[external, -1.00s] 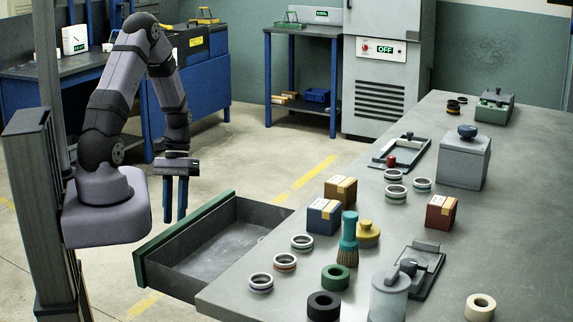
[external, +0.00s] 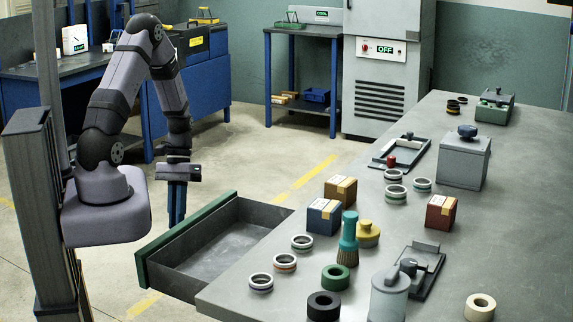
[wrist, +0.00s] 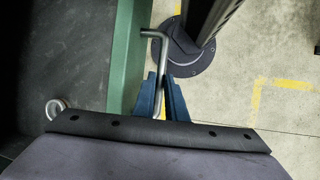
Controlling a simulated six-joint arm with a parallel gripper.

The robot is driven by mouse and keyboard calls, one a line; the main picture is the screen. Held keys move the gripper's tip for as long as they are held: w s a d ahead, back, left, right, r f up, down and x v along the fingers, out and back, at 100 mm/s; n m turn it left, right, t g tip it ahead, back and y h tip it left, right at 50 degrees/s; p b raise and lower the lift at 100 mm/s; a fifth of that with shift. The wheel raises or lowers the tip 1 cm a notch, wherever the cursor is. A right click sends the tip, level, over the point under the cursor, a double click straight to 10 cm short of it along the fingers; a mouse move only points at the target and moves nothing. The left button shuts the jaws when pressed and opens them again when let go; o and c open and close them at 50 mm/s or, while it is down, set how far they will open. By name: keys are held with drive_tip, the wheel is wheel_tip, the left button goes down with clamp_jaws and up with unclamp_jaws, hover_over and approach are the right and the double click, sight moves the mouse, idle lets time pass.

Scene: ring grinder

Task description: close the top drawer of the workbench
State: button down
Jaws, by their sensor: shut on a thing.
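The top drawer stands pulled out from the workbench (external: 450,230), with its green front (external: 190,238) facing my arm and its dark grey interior (external: 222,247) open to view. My gripper (external: 177,222) points down at the outer side of the green front. In the wrist view the green front (wrist: 127,60) runs beside my blue fingers (wrist: 161,82). The fingers are shut on the drawer's bent metal handle (wrist: 163,50), whose upper end shows beyond them. The handle is hidden behind the front in the external view.
Rings, boxes, a teal brush (external: 348,240) and a canister (external: 389,297) stand on the bench top. A pale ring (wrist: 58,107) shows at the lower left of the wrist view. The floor (external: 265,155) behind the drawer is clear.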

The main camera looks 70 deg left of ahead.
drive_tip(key=w+d, duration=1)
drive_tip(key=w+d+p, duration=0.1)
drive_tip(key=w+d, duration=0.9)
drive_tip(key=shift+w+d+r, duration=0.15)
drive_tip(key=shift+w, duration=0.15)
drive_tip(key=c, duration=1.8)
unclamp_jaws()
drive_tip(key=shift+w, duration=0.1)
drive_tip(key=s+a+r+b, duration=0.1)
drive_tip(key=s+a+r, duration=0.2)
drive_tip(key=s+a, duration=1.7)
drive_tip(key=shift+s+a+b, duration=0.3)
drive_tip(key=shift+s+a, duration=0.05)
drive_tip(key=shift+a, duration=0.8)
